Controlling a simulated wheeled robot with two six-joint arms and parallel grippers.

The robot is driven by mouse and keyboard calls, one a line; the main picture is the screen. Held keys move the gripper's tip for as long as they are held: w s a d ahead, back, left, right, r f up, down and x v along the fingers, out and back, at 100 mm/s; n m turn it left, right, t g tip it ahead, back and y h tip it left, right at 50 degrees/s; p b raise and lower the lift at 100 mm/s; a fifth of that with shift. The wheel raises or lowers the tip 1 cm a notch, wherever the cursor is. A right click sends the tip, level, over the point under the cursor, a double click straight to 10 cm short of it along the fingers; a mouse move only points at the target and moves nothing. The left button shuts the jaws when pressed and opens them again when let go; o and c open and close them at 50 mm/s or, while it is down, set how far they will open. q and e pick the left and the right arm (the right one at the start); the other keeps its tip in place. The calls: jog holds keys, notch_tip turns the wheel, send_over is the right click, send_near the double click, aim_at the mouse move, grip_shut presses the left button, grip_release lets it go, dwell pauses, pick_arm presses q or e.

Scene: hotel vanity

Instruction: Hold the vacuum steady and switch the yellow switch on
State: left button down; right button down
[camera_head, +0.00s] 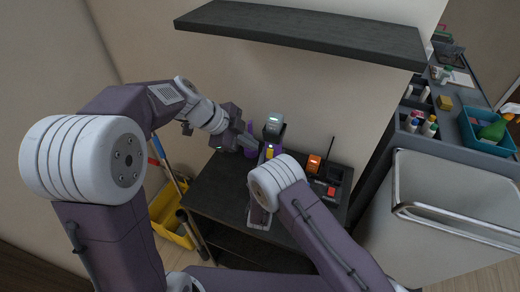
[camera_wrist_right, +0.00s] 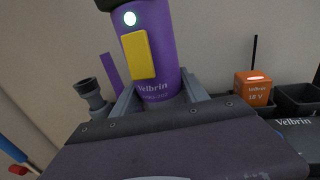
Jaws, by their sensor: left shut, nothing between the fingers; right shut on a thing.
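The purple vacuum (camera_head: 273,131) with a grey top stands upright on the dark table, partly hidden by my right arm in the head view. In the right wrist view, the vacuum body (camera_wrist_right: 166,60) carries a raised yellow switch (camera_wrist_right: 138,54) below a round, bright light (camera_wrist_right: 129,18). My right gripper (camera_wrist_right: 160,97) is shut on the vacuum's lower body, with a finger on each side; the head view hides these fingers. My left gripper (camera_head: 246,144) is shut and empty, just left of the vacuum near the switch's height. I cannot tell whether it touches.
An orange battery (camera_wrist_right: 253,88) marked 18 V stands right of the vacuum, beside dark holders. A grey attachment (camera_wrist_right: 92,97) stands left of it. A dark shelf (camera_head: 300,32) hangs above. A yellow bucket (camera_head: 168,215) is at left, a grey cart (camera_head: 440,200) at right.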

pick_arm(q)
jog(key=r, duration=0.1)
jog(key=a+r, duration=0.2)
jog(key=r, duration=0.1)
jog(key=shift+s, duration=0.15)
pick_arm(e)
jog(key=c, duration=0.5)
grip_release()
